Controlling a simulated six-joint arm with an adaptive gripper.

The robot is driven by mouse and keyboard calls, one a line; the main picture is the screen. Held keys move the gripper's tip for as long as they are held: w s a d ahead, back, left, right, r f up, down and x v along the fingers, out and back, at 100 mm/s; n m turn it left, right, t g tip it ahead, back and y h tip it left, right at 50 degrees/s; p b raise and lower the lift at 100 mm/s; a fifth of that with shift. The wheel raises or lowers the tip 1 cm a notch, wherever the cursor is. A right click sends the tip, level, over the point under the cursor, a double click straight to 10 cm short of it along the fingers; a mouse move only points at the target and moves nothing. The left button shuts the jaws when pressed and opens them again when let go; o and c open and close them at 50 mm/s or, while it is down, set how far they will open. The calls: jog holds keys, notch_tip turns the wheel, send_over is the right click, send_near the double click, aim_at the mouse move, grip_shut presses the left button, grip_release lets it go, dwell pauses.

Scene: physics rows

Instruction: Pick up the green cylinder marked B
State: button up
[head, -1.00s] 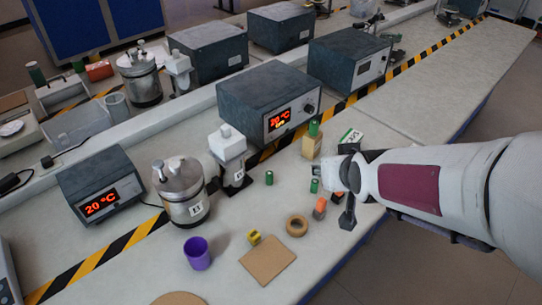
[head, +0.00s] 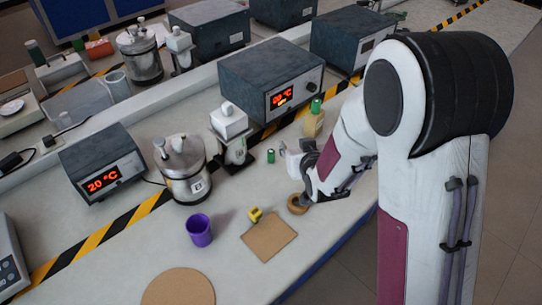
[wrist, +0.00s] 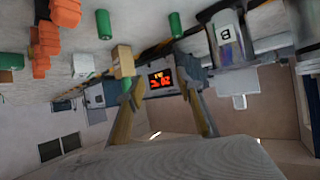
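A small green cylinder (head: 271,156) stands on the bench in the head view, just left of my gripper. Another green cylinder (head: 316,106) sits on a tan block (head: 314,124) behind my gripper. No letter B is readable on either. The wrist view shows a green cylinder (wrist: 104,24), a second one (wrist: 175,22) and part of a darker green one (wrist: 10,62); I cannot match them surely. My gripper (wrist: 160,85) has its two fingers apart with no object between them. In the head view my gripper (head: 301,172) is low over the bench, partly hidden by my arm.
A brown tape ring (head: 297,204) lies close to my gripper. A yellow block (head: 255,215), a brown square board (head: 269,237) and a purple cup (head: 199,230) are nearer.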

jog(key=t+y, duration=0.1)
send_near(272, 154)
jog(key=w, duration=0.1)
jog(key=w+f, duration=0.1)
jog(key=w, duration=0.1)
jog(key=shift+w+a+n, duration=0.2)
jog(key=shift+w+n, duration=0.05)
jog(key=shift+n, duration=0.05)
jog(key=shift+w+f, duration=0.1)
jog(key=shift+x, duration=1.15)
jog(key=shift+w+a+f, duration=0.4)
jog(key=shift+w+f, duration=0.05)
jog(key=shift+w, duration=0.2)
jog(key=shift+w+a+f, duration=0.4)
jog(key=shift+w+f, duration=0.05)
jog(key=shift+w, duration=0.15)
jog(key=shift+x, duration=0.95)
jog(key=shift+r, duration=0.1)
grip_shut()
